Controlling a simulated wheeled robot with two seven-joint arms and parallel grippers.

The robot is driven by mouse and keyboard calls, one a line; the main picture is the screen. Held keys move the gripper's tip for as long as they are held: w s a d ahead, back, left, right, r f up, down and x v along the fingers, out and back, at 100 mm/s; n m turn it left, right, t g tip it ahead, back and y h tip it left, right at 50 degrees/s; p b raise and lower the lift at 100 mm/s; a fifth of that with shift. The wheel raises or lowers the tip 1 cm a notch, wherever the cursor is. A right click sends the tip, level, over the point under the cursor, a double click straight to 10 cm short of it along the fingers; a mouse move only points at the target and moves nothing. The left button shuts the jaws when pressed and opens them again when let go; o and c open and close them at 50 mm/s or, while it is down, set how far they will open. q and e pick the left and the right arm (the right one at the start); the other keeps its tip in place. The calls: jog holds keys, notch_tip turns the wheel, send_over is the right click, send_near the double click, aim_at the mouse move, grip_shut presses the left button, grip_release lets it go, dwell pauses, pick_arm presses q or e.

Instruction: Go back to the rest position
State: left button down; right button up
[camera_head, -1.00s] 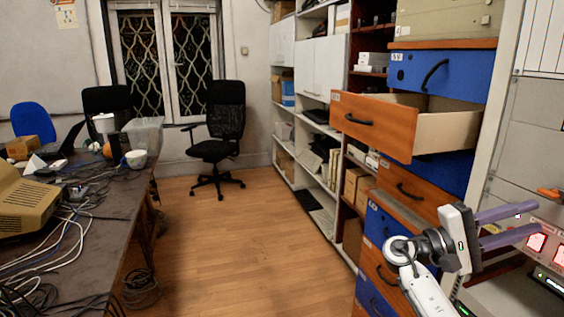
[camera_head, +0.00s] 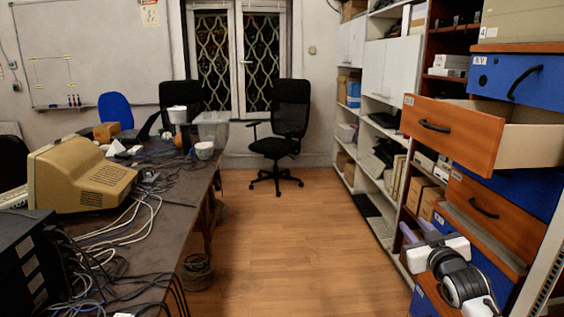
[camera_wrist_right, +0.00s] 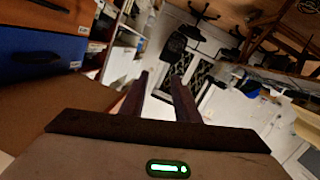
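My right gripper (camera_head: 417,230) is at the lower right of the head view, in front of the lower drawers of the cabinet. Its two purple fingers point away from me and stand apart with nothing between them. In the right wrist view the fingers (camera_wrist_right: 158,95) also show a gap between them, and that view is strongly tilted. My left gripper is not in view.
An orange drawer (camera_head: 452,131) is pulled out of the cabinet at the right, above my right gripper. A cluttered table (camera_head: 180,205) with a beige monitor (camera_head: 85,175) stands at the left. A black chair (camera_head: 288,120) is at the back. The wooden floor (camera_head: 285,245) between is clear.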

jog(key=s+a+f+g+y, duration=0.15)
jog(key=s+a+f, duration=0.45)
jog(key=s+f, duration=0.6)
jog(key=s+a+f+g+y, duration=0.1)
jog(key=s+a+f+g, duration=0.2)
jog(key=s+a+f, duration=0.55)
jog(key=s+a+f+g, duration=0.1)
jog(key=s+f, duration=0.3)
jog(key=s, duration=0.3)
jog(key=s+a+f+g+y, duration=0.1)
jog(key=s+f, duration=0.3)
jog(key=s, duration=0.4)
jog(key=s+a+f+g, duration=0.1)
jog(key=s+a+f, duration=0.2)
jog(key=s, duration=0.5)
jog(key=shift+s+f+y, duration=0.15)
jog(key=shift+f+y, duration=0.2)
jog(key=shift+f, duration=0.3)
